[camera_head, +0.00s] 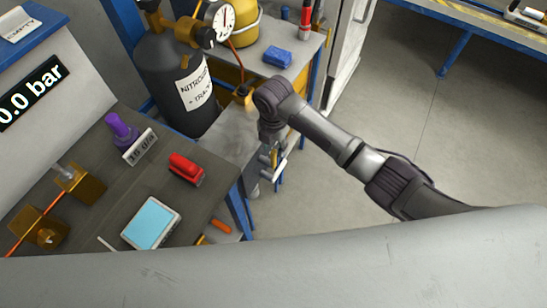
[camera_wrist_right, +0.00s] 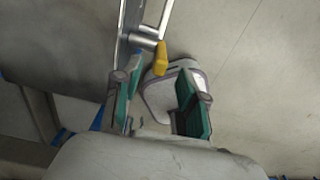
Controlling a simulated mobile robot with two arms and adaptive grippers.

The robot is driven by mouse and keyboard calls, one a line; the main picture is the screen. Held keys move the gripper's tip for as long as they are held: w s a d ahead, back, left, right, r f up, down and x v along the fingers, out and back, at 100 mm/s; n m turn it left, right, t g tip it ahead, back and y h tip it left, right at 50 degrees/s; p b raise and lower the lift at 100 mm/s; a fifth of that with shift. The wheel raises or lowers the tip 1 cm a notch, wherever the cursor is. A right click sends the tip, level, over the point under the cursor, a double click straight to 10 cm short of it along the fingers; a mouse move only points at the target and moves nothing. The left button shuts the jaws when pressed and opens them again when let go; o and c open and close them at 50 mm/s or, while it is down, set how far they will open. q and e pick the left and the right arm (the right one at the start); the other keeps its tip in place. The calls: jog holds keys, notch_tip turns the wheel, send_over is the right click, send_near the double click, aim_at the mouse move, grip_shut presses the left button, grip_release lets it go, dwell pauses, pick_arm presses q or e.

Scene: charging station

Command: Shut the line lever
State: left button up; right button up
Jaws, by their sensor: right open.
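A yellow lever (camera_wrist_right: 160,58) hangs off a short metal stub on a bright metal pipe in the right wrist view; I take it for the line lever. My right gripper (camera_wrist_right: 160,92) is open, with its two green-padded fingers apart and nothing held. The lever is just beyond the fingertips, in line with the gap, and does not appear gripped. In the head view my right gripper (camera_head: 268,160) points down beside the bench edge, and its wrist hides most of what is there. A small yellow bit shows there, too small to identify. My left gripper is not in view.
A dark nitrogen cylinder (camera_head: 172,75) with a gauge (camera_head: 222,22) stands behind. A brass fitting (camera_head: 243,93) is on an orange line near my wrist. The bench (camera_head: 105,175) holds a red block (camera_head: 186,168) and a scale (camera_head: 152,223). Floor at right is clear.

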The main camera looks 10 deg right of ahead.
aim_at(273, 159)
notch_tip(273, 159, down, 8)
jog(key=shift+c, duration=0.4)
grip_shut()
